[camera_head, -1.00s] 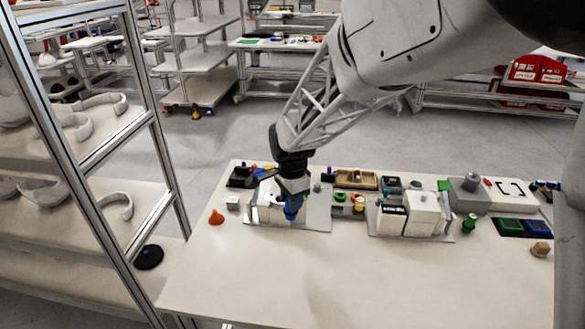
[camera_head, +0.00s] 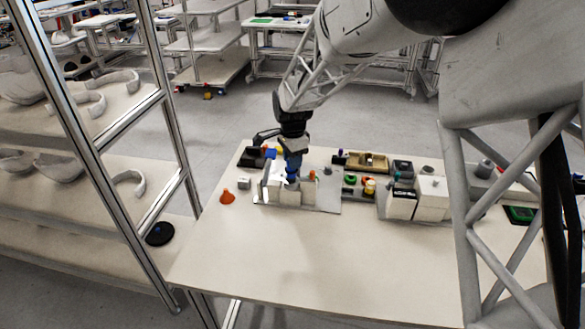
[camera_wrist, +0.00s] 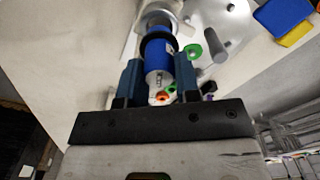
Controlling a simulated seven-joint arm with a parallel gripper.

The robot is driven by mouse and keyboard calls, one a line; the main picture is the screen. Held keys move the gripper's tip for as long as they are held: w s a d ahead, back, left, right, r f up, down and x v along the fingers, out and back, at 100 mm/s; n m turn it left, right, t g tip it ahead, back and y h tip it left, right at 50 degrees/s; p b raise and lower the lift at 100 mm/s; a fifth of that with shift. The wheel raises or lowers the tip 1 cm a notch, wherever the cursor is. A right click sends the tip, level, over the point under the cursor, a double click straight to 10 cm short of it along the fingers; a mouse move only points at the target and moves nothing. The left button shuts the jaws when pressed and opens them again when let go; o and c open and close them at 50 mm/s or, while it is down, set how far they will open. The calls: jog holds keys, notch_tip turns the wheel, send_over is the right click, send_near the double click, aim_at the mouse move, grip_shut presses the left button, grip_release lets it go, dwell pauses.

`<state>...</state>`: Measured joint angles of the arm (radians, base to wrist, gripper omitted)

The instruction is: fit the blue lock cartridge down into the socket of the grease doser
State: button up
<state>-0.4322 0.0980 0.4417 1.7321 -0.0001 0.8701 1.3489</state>
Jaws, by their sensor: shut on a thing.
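The blue lock cartridge (camera_wrist: 157,48), with a black collar and a pale end, is held between the two dark blue fingers of my gripper (camera_wrist: 158,72) in the wrist view. In the head view my gripper (camera_head: 293,163) points down over the white blocks at the left of the table, which appear to be the grease doser (camera_head: 291,196). In the wrist view a pale ring-shaped part (camera_wrist: 156,17) lies right beyond the cartridge's far end. I cannot tell whether the cartridge is in the socket or just above it.
An orange cone (camera_head: 227,197) and a small white block (camera_head: 243,183) stand left of the doser. White boxes (camera_head: 432,195) and several small parts stand to the right. The table's front (camera_head: 300,258) is clear. A metal-framed shelf (camera_head: 110,126) stands at the left.

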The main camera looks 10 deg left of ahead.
jog(key=shift+f, duration=0.1)
jog(key=shift+f, duration=1.7)
jog(key=shift+f, duration=0.1)
jog(key=o, duration=0.9)
notch_tip(320, 180, up, 12)
jog(key=shift+r, duration=0.15)
